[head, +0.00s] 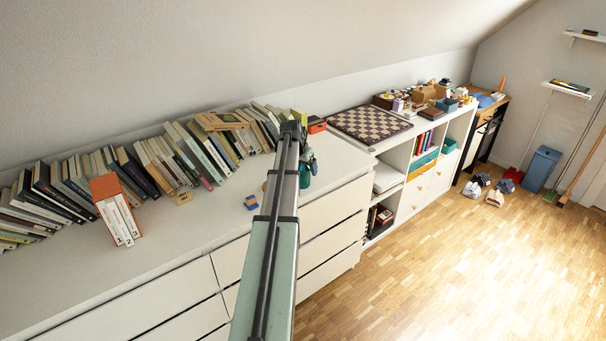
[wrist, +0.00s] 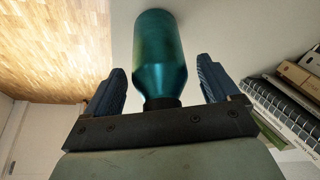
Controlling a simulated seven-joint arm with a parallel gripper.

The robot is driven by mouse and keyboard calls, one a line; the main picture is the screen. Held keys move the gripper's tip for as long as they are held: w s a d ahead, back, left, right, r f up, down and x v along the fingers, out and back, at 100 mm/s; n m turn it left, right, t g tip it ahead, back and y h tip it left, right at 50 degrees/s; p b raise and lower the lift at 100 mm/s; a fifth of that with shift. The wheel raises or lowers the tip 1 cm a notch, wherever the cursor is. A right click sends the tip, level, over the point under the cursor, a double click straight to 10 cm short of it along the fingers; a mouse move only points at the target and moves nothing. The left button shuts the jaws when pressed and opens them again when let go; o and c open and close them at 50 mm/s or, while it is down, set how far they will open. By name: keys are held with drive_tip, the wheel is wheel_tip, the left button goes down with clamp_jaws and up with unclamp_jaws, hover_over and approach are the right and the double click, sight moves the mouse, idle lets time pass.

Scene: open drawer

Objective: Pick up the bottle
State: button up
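A teal bottle (wrist: 160,52) with a dark neck stands on the white dresser top, and in the wrist view it lies between the two blue fingers of my gripper (wrist: 163,85). Gaps show on both sides of the bottle, so the fingers are open and apart from it. In the head view, the bottle (head: 304,176) shows just right of the end of my arm and is partly hidden by it. My gripper (head: 303,158) is mostly hidden there behind my arm.
A row of books (head: 190,150) lines the wall along the white dresser (head: 200,235). A small blue and orange object (head: 251,202) lies left of my arm. A chessboard (head: 369,124) sits on the shelf unit to the right. The dresser's front edge is near the bottle.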

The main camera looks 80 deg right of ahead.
drive_tip(key=c, duration=1.4)
